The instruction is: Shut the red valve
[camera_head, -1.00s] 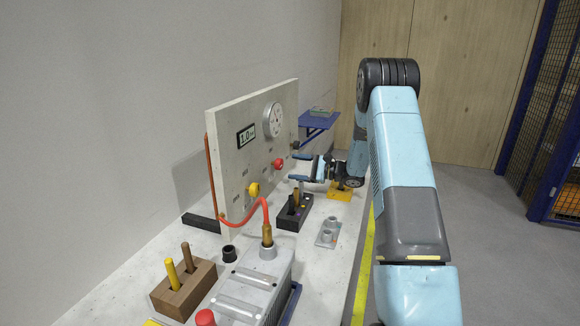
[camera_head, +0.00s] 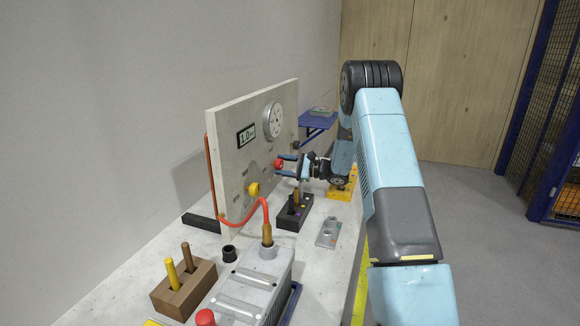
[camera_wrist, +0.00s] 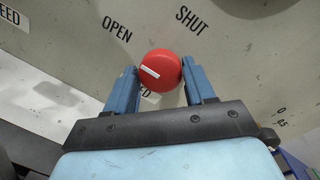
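The red valve (camera_wrist: 160,70) is a round red knob with a white mark line on the grey upright panel (camera_head: 235,160). In the wrist view it lies between the two blue fingers of my gripper (camera_wrist: 163,82), with the left finger very near its edge and a gap visible on the right. The white line slants and points up-left, toward the word OPEN; the word SHUT is printed up-right. In the head view the red valve (camera_head: 278,163) is at the panel's right part, and my open gripper (camera_head: 283,166) is at it. Contact cannot be told.
A gauge (camera_head: 272,120) and a display (camera_head: 246,134) are above. Below my gripper stands a black block with pegs (camera_head: 293,213). A grey metal piece (camera_head: 327,232) lies nearby.

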